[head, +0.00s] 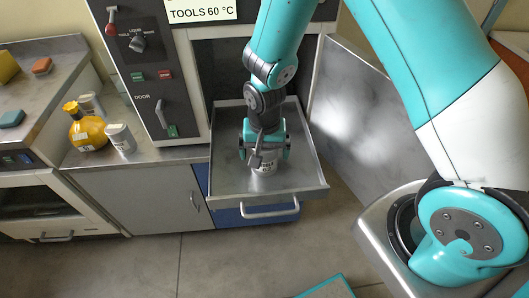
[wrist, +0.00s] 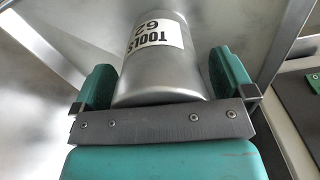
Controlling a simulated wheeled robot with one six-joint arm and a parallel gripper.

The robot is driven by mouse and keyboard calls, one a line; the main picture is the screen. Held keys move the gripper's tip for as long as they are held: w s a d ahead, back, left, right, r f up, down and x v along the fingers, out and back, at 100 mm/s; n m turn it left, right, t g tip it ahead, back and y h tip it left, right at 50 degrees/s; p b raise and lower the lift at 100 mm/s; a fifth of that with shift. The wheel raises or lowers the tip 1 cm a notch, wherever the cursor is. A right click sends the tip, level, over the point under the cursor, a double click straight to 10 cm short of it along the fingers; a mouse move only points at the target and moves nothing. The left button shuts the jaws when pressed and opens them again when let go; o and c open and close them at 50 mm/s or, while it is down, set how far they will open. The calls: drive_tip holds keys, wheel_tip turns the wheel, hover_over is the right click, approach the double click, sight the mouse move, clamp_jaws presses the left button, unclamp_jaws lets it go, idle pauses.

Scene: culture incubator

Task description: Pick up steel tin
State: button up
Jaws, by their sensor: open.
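The steel tin (head: 264,168) stands in the pulled-out metal tray drawer (head: 228,183) of the incubator. In the wrist view the tin (wrist: 165,70) is a grey metal cylinder with a white label reading "TOOLS 62". My gripper (head: 265,155) is above the tray and around the tin. In the wrist view its two green fingers (wrist: 166,82) are open, one on each side of the tin, with a gap visible at least on the left. My gripper hides the upper part of the tin in the head view.
The incubator door (head: 365,110) stands open on the right. A control panel (head: 150,70) with switches is left of the tray. A yellow flask (head: 88,133) and a grey tin (head: 121,139) stand on the left counter. The rest of the tray looks empty.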

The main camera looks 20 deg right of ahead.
drive_tip(key=c, duration=1.1)
drive_tip(key=shift+r, duration=0.1)
